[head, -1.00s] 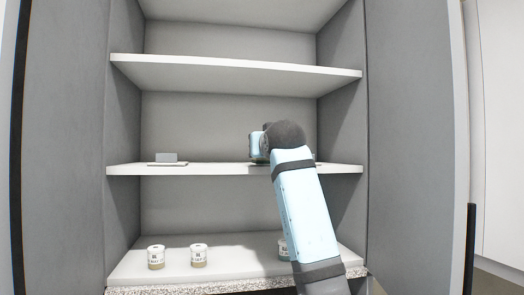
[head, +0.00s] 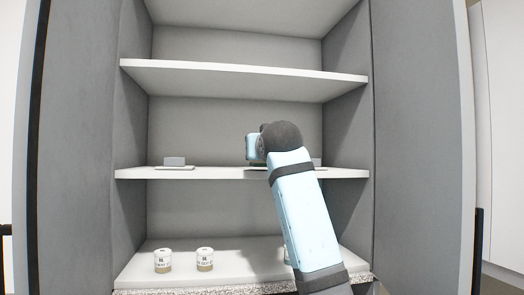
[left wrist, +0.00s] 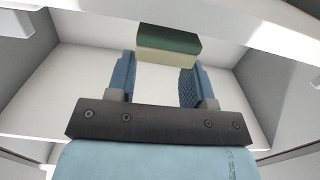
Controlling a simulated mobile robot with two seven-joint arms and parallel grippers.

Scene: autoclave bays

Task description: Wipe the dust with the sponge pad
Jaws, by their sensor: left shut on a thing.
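The sponge pad (left wrist: 168,43), dark green on one side and pale yellow on the other, is between the fingertips of my left gripper (left wrist: 163,62) in the left wrist view. The gripper is shut on it. In the head view my left wrist and forearm stand before the middle shelf (head: 220,173) and hide the fingers and most of what they hold. I cannot make out any dust on the pale shelf surfaces. My right gripper is not in view.
On the middle shelf a grey block (head: 174,161) stands on a thin plate at left; another grey block (head: 316,162) shows right of my arm. Two labelled cups (head: 162,261) (head: 205,259) stand on the bottom shelf, a third partly behind my arm. An upper shelf (head: 240,76) and side walls enclose the bay.

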